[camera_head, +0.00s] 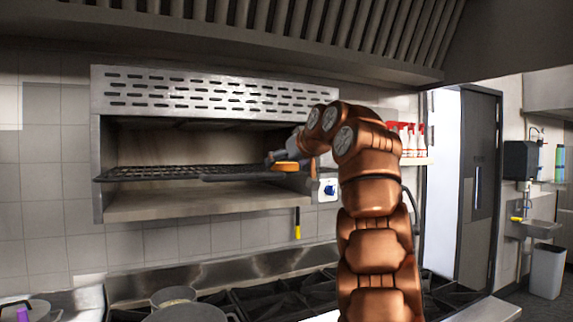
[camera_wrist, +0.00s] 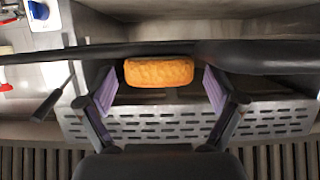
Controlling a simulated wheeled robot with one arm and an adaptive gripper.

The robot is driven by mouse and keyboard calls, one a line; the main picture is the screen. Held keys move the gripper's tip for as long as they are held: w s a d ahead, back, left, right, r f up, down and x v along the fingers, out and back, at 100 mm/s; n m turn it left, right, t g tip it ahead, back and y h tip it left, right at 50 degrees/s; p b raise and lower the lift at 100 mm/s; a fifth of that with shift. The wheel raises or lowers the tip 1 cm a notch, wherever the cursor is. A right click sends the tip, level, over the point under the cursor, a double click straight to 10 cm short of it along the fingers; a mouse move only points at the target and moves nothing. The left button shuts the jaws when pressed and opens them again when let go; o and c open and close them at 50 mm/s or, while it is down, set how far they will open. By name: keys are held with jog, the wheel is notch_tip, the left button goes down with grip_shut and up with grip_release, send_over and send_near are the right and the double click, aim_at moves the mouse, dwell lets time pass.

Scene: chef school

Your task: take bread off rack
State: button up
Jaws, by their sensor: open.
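The bread (camera_head: 285,166) is a small orange-brown loaf at the right end of the dark wire rack (camera_head: 150,173) in the metal wall grill. In the wrist view the bread (camera_wrist: 159,71) lies crosswise between my gripper's two open fingers, with a gap on each side. My gripper (camera_wrist: 159,90) is open, with purple pads facing the loaf, and holds nothing. In the head view my gripper (camera_head: 272,157) is beside the bread, partly hidden by my copper arm. The rack's dark front bar (camera_wrist: 250,55) runs behind the loaf in the wrist view.
The perforated metal hood panel (camera_head: 190,95) is above the rack, and a metal shelf (camera_head: 180,205) is below it. A blue knob (camera_head: 328,190) is on the right side. A stove with pots (camera_head: 173,296) stands below. Red-topped spray bottles (camera_head: 410,138) stand on a shelf at right.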

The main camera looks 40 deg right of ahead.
jog(key=v, duration=1.1)
jog(key=shift+s, duration=0.2)
